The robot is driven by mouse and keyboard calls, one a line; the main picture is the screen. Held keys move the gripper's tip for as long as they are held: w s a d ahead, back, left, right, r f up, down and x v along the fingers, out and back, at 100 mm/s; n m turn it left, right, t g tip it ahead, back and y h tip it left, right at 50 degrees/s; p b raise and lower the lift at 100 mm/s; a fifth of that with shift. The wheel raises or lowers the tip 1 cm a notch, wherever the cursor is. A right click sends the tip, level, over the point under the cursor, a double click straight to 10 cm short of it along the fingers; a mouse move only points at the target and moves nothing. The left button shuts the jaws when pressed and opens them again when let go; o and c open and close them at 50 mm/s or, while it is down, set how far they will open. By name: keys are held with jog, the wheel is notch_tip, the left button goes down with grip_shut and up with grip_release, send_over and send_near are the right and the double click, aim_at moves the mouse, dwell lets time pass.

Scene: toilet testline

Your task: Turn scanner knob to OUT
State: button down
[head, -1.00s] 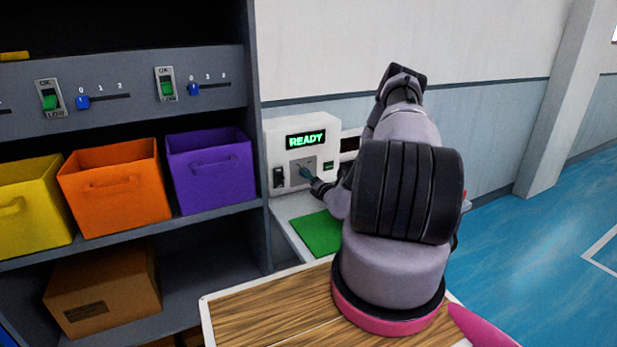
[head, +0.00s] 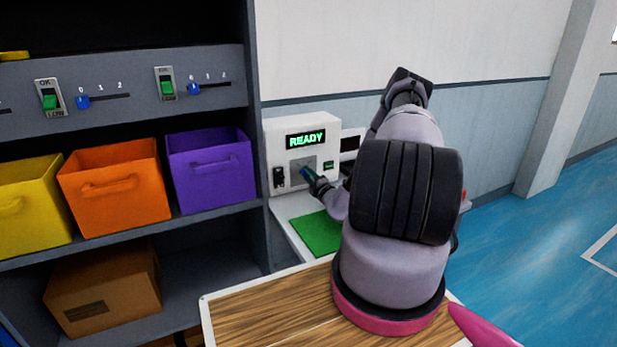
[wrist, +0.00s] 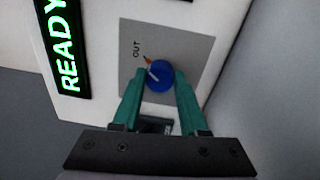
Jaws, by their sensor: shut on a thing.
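The scanner (head: 300,128) is a white box with a green READY display (head: 305,139), which also shows in the wrist view (wrist: 67,50). The blue scanner knob (wrist: 159,76) sits on a grey plate (wrist: 187,43) beside the word OUT (wrist: 136,47). A pale line on the knob points toward a small orange mark near OUT. My gripper (wrist: 160,82) has teal fingers on both sides of the knob and is shut on it. In the head view my gripper (head: 312,180) is at the scanner front, partly covering the plate.
A black switch (head: 279,177) is on the scanner's left side. A green mat (head: 317,233) lies on the shelf below it. A purple bin (head: 212,170) and an orange bin (head: 118,190) stand on the rack to the left. A wooden surface (head: 270,310) is in front.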

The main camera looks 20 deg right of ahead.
jog(key=shift+s+f, duration=0.1)
dwell(0.3)
jog(key=shift+c, duration=2.2)
grip_release()
jog(key=s, duration=1)
jog(key=shift+s+d+f, duration=0.15)
jog(key=shift+s+d, duration=0.1)
jog(key=shift+s, duration=0.1)
